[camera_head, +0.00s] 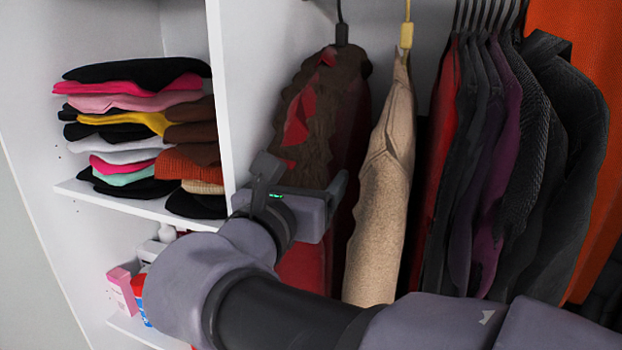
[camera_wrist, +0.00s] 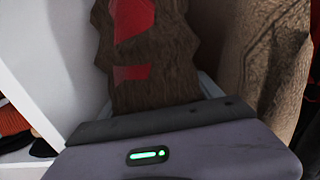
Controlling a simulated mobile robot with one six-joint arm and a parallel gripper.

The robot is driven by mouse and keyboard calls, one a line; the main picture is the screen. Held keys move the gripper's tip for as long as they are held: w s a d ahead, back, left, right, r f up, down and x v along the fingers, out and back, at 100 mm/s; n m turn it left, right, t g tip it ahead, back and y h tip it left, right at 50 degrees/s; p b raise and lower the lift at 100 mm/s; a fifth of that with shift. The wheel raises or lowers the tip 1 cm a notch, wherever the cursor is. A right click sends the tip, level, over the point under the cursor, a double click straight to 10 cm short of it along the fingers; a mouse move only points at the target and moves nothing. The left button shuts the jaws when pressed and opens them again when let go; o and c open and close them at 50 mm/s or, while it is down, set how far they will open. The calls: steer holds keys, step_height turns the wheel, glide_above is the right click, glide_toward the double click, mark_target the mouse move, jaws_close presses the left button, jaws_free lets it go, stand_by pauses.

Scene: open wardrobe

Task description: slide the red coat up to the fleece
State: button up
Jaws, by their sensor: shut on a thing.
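The red coat (camera_head: 297,122), with brown fur-like trim, hangs from a dark hanger at the left end of the hanging space. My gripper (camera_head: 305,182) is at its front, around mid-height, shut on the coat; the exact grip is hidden. In the wrist view the coat's brown trim and red patches (camera_wrist: 130,20) rise behind my gripper (camera_wrist: 165,125). The beige fleece (camera_head: 385,180) hangs from a yellow hanger just right of the coat. A gap separates the two at the top; lower down they come close. The fleece also shows at the right of the wrist view (camera_wrist: 265,55).
A white upright panel (camera_head: 229,90) stands just left of the coat. Beyond it are folded clothes (camera_head: 130,125) on a shelf and small boxes (camera_head: 122,290) below. Several dark and purple garments (camera_head: 500,150) hang packed right of the fleece. My arm crosses the lower foreground.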

steer(key=shift+s+d, duration=0.1)
steer(key=shift+d, duration=0.25)
steer(key=shift+s+d+b, duration=0.25)
steer(key=shift+d+b, duration=0.05)
steer(key=shift+d, duration=0.55)
steer(key=o, duration=2.2)
steer(key=shift+d, duration=0.15)
steer(key=shift+c, duration=0.2)
steer(key=shift+s, duration=0.1)
steer(key=shift+s+a, duration=0.25)
steer(key=b+v, duration=0.2)
steer(key=v, duration=1.4)
steer(key=shift+s, duration=0.4)
